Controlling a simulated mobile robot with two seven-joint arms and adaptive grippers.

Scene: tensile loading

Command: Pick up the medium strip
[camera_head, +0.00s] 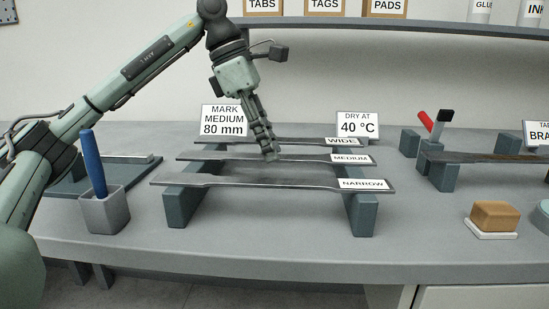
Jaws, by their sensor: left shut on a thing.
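The medium strip (220,156) is a long, thin grey bar with a white "MEDIUM" label at its right end. It lies level across two dark support blocks, between the wide strip (290,141) behind it and the narrow strip (260,183) in front. My left gripper (271,157) points down from above, with its fingertips at the medium strip near its middle. It is shut on the strip. Whether the strip is lifted off the blocks is too small to tell. My right gripper is not in view.
A grey cup (104,212) with a blue marker stands at the left. Signs reading "MARK MEDIUM 80 mm" (224,120) and "DRY AT 40 °C" (358,124) stand behind the strips. A tan block (495,214) sits at the right. A shelf runs above the back.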

